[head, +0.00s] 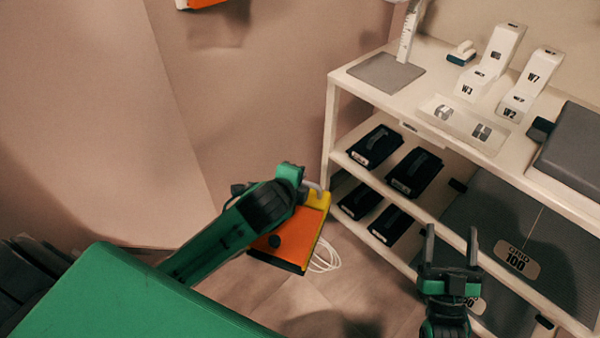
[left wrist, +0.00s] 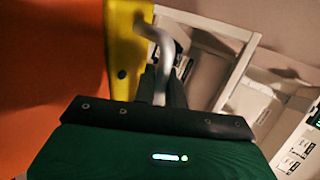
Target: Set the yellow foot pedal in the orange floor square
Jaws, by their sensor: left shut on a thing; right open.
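The foot pedal (head: 318,201) has a yellow body, an orange face, a dark edge and a grey metal hoop. It hangs tilted in front of the shelf unit's left end, with a white cable (head: 325,258) below it. My left gripper (head: 305,183) is shut on the hoop; the left wrist view shows the grey hoop (left wrist: 160,42) between its dark fingers, beside the yellow body (left wrist: 127,45). My arm hides part of the pedal. My right gripper (head: 451,247) is open and empty, in front of the lower shelves. I cannot make out an orange square on the floor.
A white shelf unit (head: 333,125) fills the right side, with black handled cases (head: 414,172) and dark grid plates (head: 510,225) on its shelves. Labelled white blocks (head: 493,62) stand on top. Bare wall is at left; the visible floor (head: 290,308) below the pedal looks clear.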

